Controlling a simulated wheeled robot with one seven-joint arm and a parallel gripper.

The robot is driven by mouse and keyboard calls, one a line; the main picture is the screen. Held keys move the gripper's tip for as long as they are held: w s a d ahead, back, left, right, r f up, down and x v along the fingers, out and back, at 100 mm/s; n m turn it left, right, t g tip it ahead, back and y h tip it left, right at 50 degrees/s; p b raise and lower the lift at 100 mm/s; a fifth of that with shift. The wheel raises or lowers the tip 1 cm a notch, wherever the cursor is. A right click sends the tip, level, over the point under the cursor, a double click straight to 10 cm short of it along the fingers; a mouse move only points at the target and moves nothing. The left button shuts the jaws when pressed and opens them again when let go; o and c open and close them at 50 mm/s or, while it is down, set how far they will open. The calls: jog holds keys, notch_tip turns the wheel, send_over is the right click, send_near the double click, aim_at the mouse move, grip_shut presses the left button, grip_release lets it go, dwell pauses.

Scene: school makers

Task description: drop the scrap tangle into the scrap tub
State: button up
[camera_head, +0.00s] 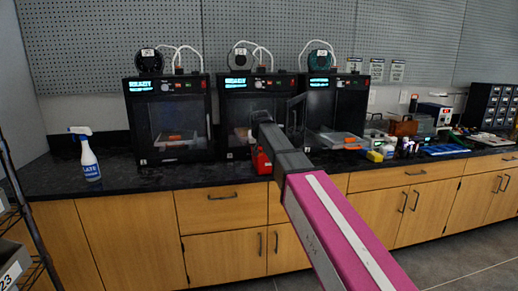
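My arm reaches up from the bottom right to the front of the middle printer (229,97). Its dark far end, with my gripper (263,118), is at that printer's open front. The fingers are too small and dark to tell if they are open or hold anything. A small pale patch (241,133) shows inside the middle printer, too unclear to name. I cannot pick out the scrap tangle. A red object (261,161) stands on the counter just left of my arm, partly hidden by it; I cannot tell if it is the scrap tub.
Similar printers stand left (168,113) and right (337,103). The right one has a tray (334,141) at its front, and an open door stands near my arm. A spray bottle (88,156) stands left on the dark counter (113,176). Small tools and boxes clutter the right.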

jog(key=shift+f, duration=0.1)
jog(key=o, duration=1)
jog(key=shift+c, duration=0.2)
jog(key=shift+s+r, duration=0.15)
jog(key=shift+r, duration=0.45)
jog(key=v, duration=1.1)
jog(key=shift+r, duration=0.25)
jog(key=shift+s+d, duration=0.1)
jog(key=shift+s, duration=0.1)
